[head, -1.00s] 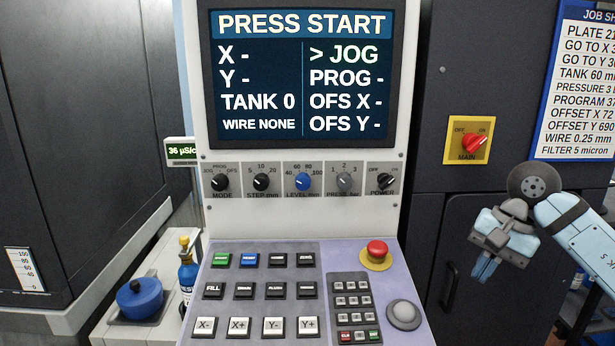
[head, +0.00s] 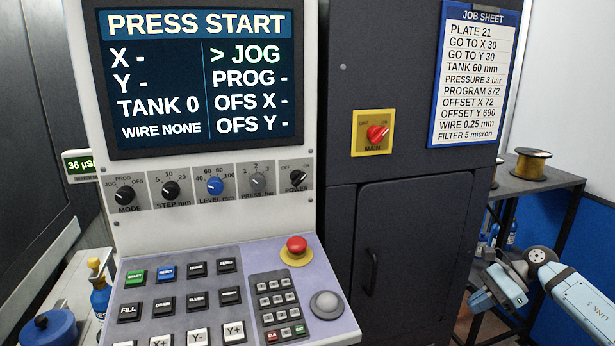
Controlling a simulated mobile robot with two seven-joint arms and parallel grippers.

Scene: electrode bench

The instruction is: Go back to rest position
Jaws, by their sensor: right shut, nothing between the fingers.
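My right gripper (head: 482,302) is at the lower right of the head view, on a light blue arm that comes in from the right edge. It is shut and empty, and touches nothing that I can see. It is to the right of the control panel (head: 215,262) and in front of the dark cabinet's right edge and the shelf. My left gripper is not in view.
The console screen (head: 200,80) reads PRESS START. A red emergency button (head: 297,245) sits on the panel. The red main switch (head: 377,133) and the job sheet (head: 478,75) are on the dark cabinet (head: 395,220). A shelf (head: 520,183) with a wire spool (head: 533,163) stands at right.

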